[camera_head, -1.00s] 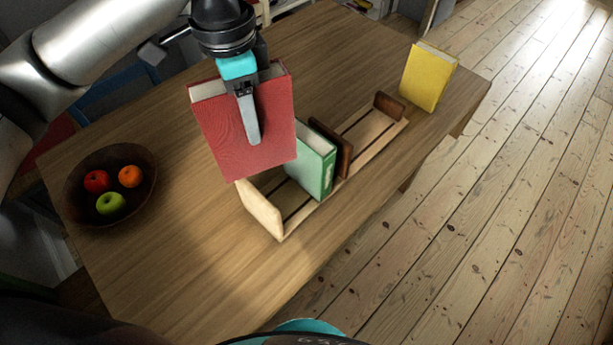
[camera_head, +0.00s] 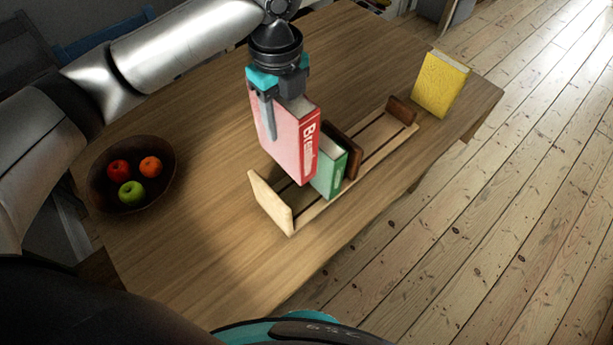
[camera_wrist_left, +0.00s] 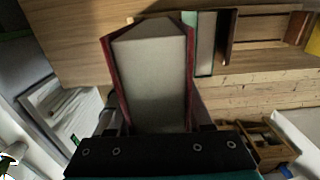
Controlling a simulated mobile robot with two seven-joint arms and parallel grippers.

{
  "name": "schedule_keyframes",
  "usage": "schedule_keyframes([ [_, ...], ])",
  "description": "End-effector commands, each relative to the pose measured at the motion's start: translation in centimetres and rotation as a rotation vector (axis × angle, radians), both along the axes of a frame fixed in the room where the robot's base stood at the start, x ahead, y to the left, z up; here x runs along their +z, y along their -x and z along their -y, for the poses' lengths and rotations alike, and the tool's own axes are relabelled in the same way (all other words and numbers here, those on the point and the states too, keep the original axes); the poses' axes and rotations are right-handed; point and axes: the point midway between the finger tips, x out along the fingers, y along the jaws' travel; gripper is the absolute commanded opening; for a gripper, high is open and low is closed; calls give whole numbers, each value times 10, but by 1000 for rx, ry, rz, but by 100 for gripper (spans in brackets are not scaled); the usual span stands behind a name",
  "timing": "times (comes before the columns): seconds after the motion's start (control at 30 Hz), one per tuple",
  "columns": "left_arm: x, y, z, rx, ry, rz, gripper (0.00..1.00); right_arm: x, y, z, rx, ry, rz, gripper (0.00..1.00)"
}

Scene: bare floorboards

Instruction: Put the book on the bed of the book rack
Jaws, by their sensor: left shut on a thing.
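My left gripper (camera_head: 271,118) is shut on a red book (camera_head: 289,143). It holds the book upright, spine facing the camera's right, over the near left part of the wooden book rack (camera_head: 271,203). The head view does not show clearly whether the book touches the rack. In the left wrist view the red book (camera_wrist_left: 150,80) sits between the fingers, its page edges toward the camera. A green book (camera_head: 329,174) stands in the rack beside the red one, against a brown divider (camera_head: 345,150). My right gripper is not in view.
A yellow book (camera_head: 440,84) stands on the table (camera_head: 205,240) beyond the rack's far end. A dark bowl (camera_head: 133,174) with red, orange and green fruit stands at the left. The rack's far section is empty.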

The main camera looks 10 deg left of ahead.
Motion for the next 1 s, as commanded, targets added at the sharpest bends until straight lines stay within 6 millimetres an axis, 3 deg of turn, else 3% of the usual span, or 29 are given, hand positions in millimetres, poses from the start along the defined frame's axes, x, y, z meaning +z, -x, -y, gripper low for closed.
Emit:
schedule_keyframes([
  [0.5, -125, 1, 0, 1, 1, -2, 0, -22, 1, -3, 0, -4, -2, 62],
  [0.87, -155, 0, 0, 0, 1, 1, 0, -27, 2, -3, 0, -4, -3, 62],
  [1.0, -175, 0, 0, 1, 0, 0, 0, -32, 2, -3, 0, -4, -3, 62],
])
